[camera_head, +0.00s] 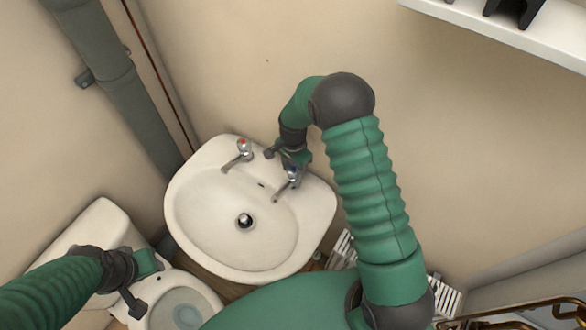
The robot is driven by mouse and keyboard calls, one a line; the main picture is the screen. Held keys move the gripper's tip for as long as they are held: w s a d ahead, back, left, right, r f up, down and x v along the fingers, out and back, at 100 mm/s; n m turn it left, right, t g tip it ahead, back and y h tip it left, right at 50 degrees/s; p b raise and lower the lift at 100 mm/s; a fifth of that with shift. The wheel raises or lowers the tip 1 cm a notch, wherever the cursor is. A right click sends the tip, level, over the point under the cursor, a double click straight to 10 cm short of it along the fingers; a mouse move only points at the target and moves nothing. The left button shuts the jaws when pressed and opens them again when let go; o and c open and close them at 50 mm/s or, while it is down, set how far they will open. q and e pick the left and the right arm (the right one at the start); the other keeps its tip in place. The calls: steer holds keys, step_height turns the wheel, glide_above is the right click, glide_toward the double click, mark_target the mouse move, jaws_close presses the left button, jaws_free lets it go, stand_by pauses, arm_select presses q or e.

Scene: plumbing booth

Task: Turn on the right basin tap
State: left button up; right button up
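The white basin (205,200) stands against the wall with two chrome taps at its back. The right tap (290,181) has a blue mark on its head, which is partly covered by my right gripper. The left tap (241,152) has a red mark. My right gripper (285,156) is directly at the right tap's head, coming from the wall side; whether it touches is unclear. Its fingers are small and partly hidden, so its opening cannot be told. My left gripper (146,284) is open and empty above the toilet, away from the basin.
The toilet (182,305) with its cistern (97,228) is at the lower left. A grey pipe (118,85) runs down the wall at the left. A white shelf (500,34) is at the upper right. A white slatted radiator (445,297) and brass-coloured pipes (530,312) are at the lower right.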

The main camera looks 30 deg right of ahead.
steer(key=c, duration=0.6)
steer(key=shift+o, duration=0.2)
